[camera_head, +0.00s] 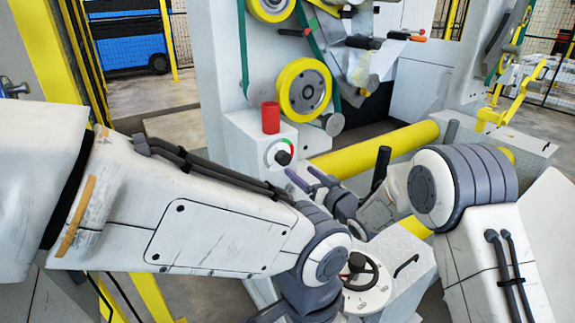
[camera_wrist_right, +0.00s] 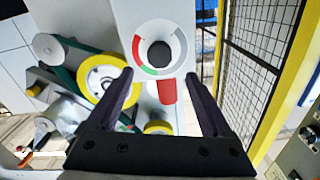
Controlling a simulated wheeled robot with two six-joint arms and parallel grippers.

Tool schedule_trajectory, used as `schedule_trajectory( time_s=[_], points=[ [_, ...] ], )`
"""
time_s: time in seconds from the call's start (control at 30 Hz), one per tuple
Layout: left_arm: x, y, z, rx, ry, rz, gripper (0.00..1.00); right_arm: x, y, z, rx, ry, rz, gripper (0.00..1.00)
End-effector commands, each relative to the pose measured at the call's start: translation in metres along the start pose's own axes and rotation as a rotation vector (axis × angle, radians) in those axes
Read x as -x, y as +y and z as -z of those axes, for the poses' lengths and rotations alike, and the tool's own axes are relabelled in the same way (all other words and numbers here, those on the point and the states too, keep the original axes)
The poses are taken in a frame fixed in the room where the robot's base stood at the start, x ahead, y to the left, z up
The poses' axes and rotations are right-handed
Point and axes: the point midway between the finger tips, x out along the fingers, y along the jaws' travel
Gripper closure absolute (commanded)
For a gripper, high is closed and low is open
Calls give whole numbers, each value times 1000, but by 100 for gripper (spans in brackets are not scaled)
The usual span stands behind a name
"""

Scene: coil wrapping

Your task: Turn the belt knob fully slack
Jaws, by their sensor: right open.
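The black belt knob (camera_head: 283,157) sits in a round dial with a green and red arc on the front of a white box. In the right wrist view the knob (camera_wrist_right: 159,54) shows near the top centre, inside the dial ring. My right gripper (camera_head: 302,174) is open in front of the dial, a little right of and below the knob. In the wrist view its fingers (camera_wrist_right: 159,77) are spread wide and empty, with the tips either side of the dial's lower part. Touch with the knob is not visible. My left gripper is out of view; its wrist reaches the bottom edge.
A red cylinder (camera_head: 270,117) stands on the box above the dial. Yellow-rimmed wheels (camera_head: 304,90) and a green belt are above. A yellow roller (camera_head: 380,147) runs behind my right gripper. A white handwheel dial (camera_head: 367,287) lies below, near my left wrist.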

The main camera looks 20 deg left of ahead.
Motion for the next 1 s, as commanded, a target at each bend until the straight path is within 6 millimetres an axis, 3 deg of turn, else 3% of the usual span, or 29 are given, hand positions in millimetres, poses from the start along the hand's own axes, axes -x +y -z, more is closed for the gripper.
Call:
schedule_trajectory(
  time_s=[0.2,0.4,0.6,0.93,1.0],
  points=[
    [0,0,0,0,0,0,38,-41,0,-1,1,-1,0,16],
    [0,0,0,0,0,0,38,-69,0,-1,1,-1,0,16],
    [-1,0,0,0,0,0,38,-83,-1,-1,0,-3,-1,16],
    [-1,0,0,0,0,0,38,-85,-1,-1,0,-3,-1,16],
    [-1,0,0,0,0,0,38,-85,0,-1,0,-3,-1,43]
  ],
)
